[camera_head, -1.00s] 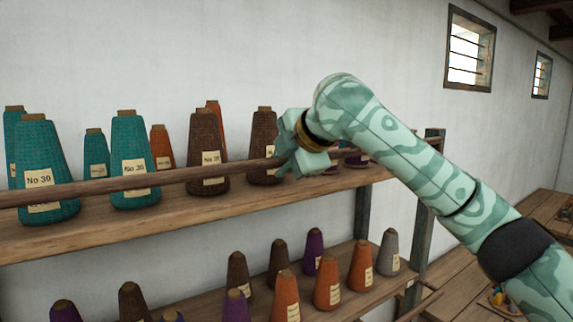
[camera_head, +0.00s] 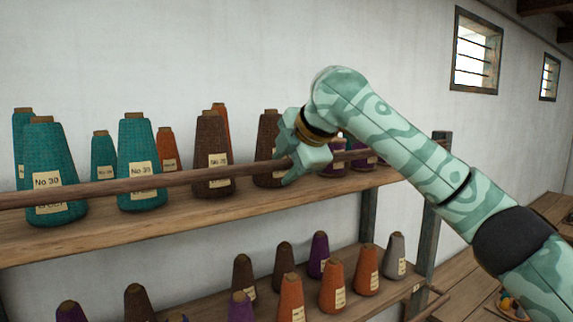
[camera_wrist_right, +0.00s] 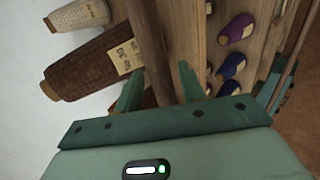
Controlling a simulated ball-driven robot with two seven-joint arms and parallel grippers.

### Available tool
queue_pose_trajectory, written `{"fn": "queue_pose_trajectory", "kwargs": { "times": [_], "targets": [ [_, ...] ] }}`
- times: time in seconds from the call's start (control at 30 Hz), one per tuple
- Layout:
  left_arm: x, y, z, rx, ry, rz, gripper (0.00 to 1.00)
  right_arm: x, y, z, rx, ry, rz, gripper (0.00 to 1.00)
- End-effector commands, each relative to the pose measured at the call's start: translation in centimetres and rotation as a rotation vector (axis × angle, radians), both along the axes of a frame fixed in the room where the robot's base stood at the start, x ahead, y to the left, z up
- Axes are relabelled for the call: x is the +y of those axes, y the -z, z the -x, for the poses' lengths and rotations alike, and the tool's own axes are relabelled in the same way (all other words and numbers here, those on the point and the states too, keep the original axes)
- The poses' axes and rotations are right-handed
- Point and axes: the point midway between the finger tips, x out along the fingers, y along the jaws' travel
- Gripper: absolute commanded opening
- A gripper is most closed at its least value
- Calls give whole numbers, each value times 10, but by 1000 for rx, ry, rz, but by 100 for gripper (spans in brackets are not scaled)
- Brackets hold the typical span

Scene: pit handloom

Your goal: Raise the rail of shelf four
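A round wooden rail (camera_head: 130,184) runs along the front of the upper shelf (camera_head: 110,230), across the yarn cones standing there. My right gripper (camera_head: 303,170) is at the rail, near a brown cone (camera_head: 268,148). In the right wrist view, the rail (camera_wrist_right: 150,50) passes between the two fingers (camera_wrist_right: 160,78). The fingers straddle it, with a narrow gap showing on the right side, so they look open around it. The gripper and arm hide part of the rail in the head view. My left gripper is not in view.
Teal cones (camera_head: 137,160) and brown cones stand behind the rail. A lower shelf carries purple, brown, grey and orange cones (camera_head: 332,285). A dark upright post (camera_head: 429,235) stands at the right end. Plain wall lies behind; a wooden bench (camera_head: 478,285) is at the right.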

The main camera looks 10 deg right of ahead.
Motion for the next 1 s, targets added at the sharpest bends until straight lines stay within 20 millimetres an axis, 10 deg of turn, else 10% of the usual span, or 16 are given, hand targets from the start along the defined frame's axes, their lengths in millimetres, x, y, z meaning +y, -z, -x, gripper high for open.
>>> {"fn": "queue_pose_trajectory", "kwargs": {
  "times": [0.33,1.0],
  "targets": [
    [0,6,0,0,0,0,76,-4,-8,10,-1,0,0,40],
    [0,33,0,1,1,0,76,-40,-104,110,0,1,1,40]
  ]
}}
